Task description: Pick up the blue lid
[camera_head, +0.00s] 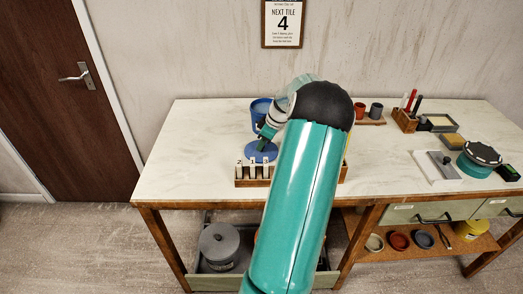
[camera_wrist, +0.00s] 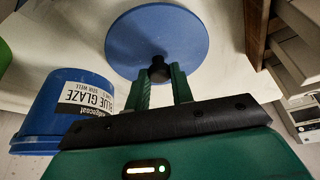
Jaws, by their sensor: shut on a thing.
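The blue lid (camera_wrist: 150,30) is a round disc with a black knob (camera_wrist: 158,66) at its middle. My gripper (camera_wrist: 161,76) has its two green fingers on either side of the knob, shut on it. In the head view the lid (camera_head: 261,151) is at the left part of the worktable, under my gripper (camera_head: 262,144), behind a wooden rack. I cannot tell whether the lid touches the tabletop. The blue glaze bucket (camera_wrist: 72,112), labelled "BLUE GLAZE", stands beside the lid; its upper part shows in the head view (camera_head: 260,108), partly hidden by my arm.
The wooden rack (camera_head: 240,183) with numbered tiles stands at the table's front edge. To the right are cups (camera_head: 376,111), a wooden tool holder (camera_head: 405,121) and a turquoise banding wheel (camera_head: 478,163). The table's left end (camera_head: 190,150) is clear. My arm hides the middle.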

